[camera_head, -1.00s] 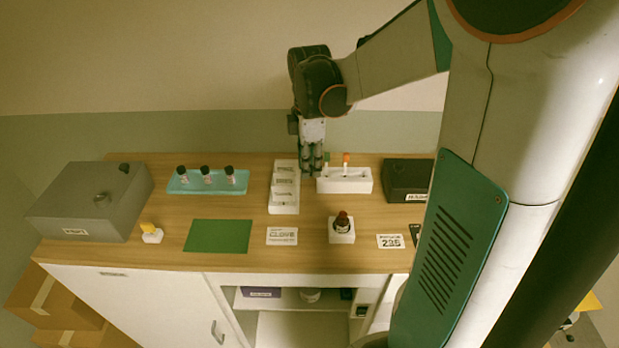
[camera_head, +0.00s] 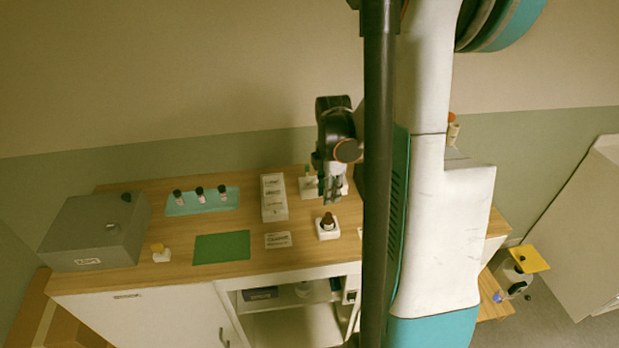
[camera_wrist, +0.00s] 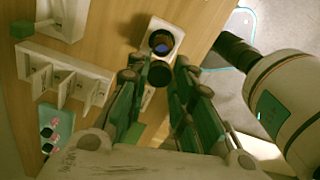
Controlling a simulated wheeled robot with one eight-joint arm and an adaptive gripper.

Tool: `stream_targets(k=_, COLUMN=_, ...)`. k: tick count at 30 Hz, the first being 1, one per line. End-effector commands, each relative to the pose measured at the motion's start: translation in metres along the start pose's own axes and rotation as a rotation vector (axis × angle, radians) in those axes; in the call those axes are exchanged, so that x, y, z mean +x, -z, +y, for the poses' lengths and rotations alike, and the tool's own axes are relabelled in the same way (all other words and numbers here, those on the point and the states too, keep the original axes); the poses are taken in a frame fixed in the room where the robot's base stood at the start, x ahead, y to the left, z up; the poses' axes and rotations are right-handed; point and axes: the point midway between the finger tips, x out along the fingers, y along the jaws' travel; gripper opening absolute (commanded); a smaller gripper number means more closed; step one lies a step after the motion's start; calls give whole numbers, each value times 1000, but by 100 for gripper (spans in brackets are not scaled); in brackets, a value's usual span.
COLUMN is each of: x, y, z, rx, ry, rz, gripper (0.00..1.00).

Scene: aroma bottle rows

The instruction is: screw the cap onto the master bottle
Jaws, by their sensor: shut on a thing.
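The master bottle (camera_head: 328,220) is small and reddish-brown. It stands upright in a white block (camera_head: 328,235) near the front of the counter. In the wrist view the bottle's round dark mouth (camera_wrist: 161,42) faces up with no cap on it. My gripper (camera_head: 332,201) points down just above and behind the bottle. In the wrist view my gripper (camera_wrist: 160,82) is shut on a small round dark cap (camera_wrist: 160,74) between its fingertips. The cap appears close to the bottle's block but apart from the mouth. The cap is too small to make out in the head view.
A stepped white rack (camera_head: 273,208) and a printed card (camera_head: 277,240) are left of the bottle. A white holder (camera_head: 308,188) stands behind.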

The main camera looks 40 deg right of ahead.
Motion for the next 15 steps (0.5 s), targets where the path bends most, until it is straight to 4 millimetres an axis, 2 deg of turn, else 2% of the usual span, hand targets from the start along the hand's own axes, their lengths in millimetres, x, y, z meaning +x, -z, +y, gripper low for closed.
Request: stream_targets(k=15, x=29, y=-4, z=-1, rx=-3, ry=0, rz=0, gripper=14)
